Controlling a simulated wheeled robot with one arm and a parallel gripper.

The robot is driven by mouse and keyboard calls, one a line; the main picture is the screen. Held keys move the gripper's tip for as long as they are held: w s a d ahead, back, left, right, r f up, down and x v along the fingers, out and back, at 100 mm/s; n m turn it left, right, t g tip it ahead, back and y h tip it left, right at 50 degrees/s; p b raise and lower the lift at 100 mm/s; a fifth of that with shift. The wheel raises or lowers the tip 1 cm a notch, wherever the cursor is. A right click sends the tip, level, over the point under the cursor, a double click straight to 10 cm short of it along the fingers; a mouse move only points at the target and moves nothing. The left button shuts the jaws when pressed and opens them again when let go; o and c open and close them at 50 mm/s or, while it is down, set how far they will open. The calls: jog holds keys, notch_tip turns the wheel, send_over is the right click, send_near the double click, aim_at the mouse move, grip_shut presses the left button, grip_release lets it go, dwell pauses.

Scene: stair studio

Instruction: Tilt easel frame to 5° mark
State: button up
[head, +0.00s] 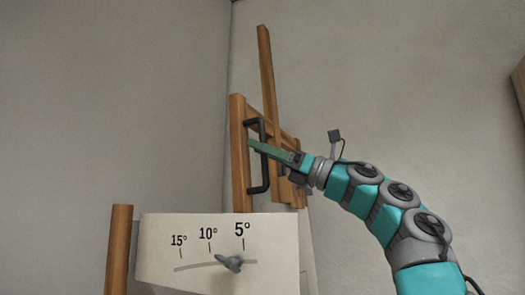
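The wooden easel frame (239,160) stands near the corner, its black handle (265,178) on the side facing my arm. My gripper (254,145) reaches in from the right, its green fingers crossing the upper part of the handle. The fingers overlap in this view, so I cannot tell whether they are closed on the handle or only beside it. A pale scale panel (280,232) below carries 15°, 10° and 5° marks, left to right. The grey pointer (231,264) has its tip just right of the 10° tick, between 10° and 5°.
A tall wooden post (266,65) rises behind the frame. A shorter wooden post (119,245) stands at the panel's left edge. Grey walls meet in a corner behind the easel. A brown edge (519,85) shows at the far right. The space above my arm is clear.

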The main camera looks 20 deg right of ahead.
jog(key=shift+d+f, duration=0.1)
jog(key=b+v, duration=0.3)
jog(key=v, duration=0.4)
jog(key=shift+s+d+f, duration=0.15)
dwell(0.5)
